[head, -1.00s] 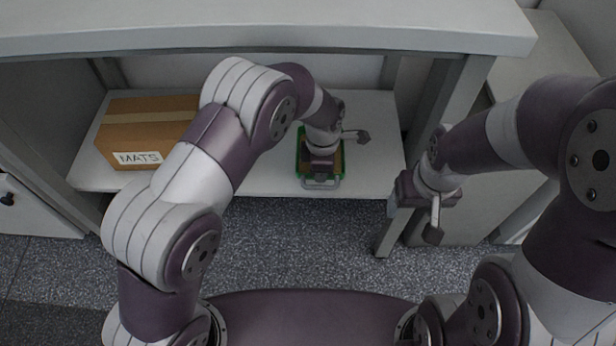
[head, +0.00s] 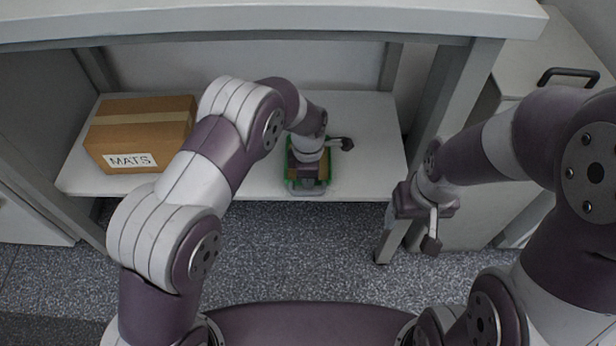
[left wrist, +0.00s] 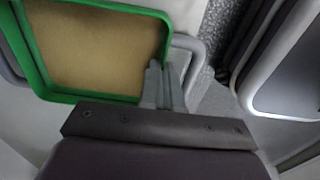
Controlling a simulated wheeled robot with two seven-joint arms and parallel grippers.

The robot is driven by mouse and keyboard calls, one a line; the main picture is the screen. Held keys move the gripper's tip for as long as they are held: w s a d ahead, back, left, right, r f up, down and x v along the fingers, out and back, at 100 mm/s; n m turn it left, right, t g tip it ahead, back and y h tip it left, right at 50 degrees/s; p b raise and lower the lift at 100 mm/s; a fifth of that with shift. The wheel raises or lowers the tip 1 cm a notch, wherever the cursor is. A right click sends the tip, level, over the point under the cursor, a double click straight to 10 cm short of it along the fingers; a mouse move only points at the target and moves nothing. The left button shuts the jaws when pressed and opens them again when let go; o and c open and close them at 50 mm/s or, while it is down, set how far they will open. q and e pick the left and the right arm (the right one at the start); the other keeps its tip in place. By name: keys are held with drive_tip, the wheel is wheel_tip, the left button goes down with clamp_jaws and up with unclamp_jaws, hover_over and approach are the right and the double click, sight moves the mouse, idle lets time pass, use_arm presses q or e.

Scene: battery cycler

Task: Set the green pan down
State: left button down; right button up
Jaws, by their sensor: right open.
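The green pan (head: 291,177) has a green rim, a tan inside and grey loop handles. In the head view it is at the front edge of the low shelf (head: 366,150), partly hidden under my left wrist; I cannot tell whether it touches the shelf. My left gripper (head: 307,181) is over the pan's near side. In the left wrist view, the gripper's fingers (left wrist: 164,82) are close together at the pan (left wrist: 95,48), by its grey handle (left wrist: 196,50). My right gripper (head: 431,222) is open and empty, in front of the bench leg, apart from the pan.
A cardboard box marked MATS (head: 140,135) stands on the shelf to the left. The bench top (head: 270,22) overhangs the shelf. A bench leg (head: 440,110) and a grey cabinet with a dark handle (head: 568,74) are at the right. Bare shelf lies on both sides of the pan.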

use_arm(q)
drive_tip(key=c, duration=1.4)
unclamp_jaws()
drive_tip(key=shift+o, duration=0.2)
drive_tip(key=shift+r, duration=0.1)
wheel_tip(320, 180, up, 8)
drive_tip(key=p, duration=0.4)
drive_tip(key=shift+f, duration=0.2)
